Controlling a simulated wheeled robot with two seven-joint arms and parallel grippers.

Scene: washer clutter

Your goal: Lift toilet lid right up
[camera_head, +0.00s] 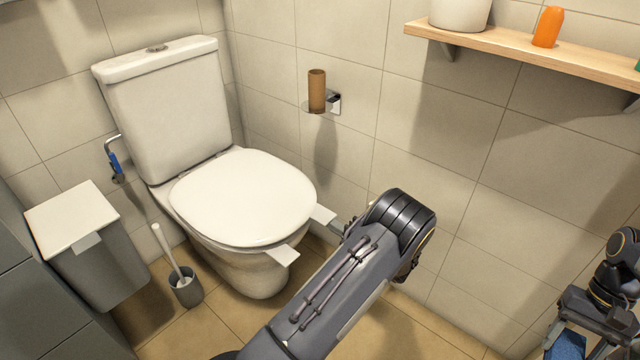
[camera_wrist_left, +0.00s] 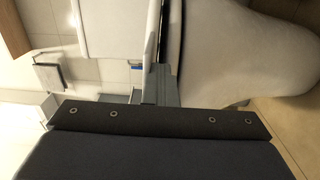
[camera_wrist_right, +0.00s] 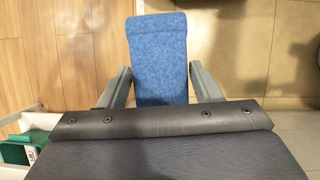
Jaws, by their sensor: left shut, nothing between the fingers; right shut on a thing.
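The white toilet (camera_head: 190,100) stands against the tiled wall. Its lid (camera_head: 245,195) lies flat, down over the bowl. One white tab (camera_head: 283,255) sticks out at the lid's front edge and another (camera_head: 322,215) at its right side. My left gripper (camera_head: 335,225) is beside the right-side tab, partly hidden by its own arm. In the left wrist view its fingers (camera_wrist_left: 155,85) are together and empty close to the white toilet; whether they touch it I cannot tell. My right gripper (camera_wrist_right: 163,85) is shut on a blue block-like thing (camera_wrist_right: 158,50), far from the toilet.
A lidded bin (camera_head: 90,265) and a toilet brush holder (camera_head: 186,290) stand left of the toilet. A blue-handled sprayer (camera_head: 115,163) hangs by the tank. A wooden shelf (camera_head: 530,60) is at upper right.

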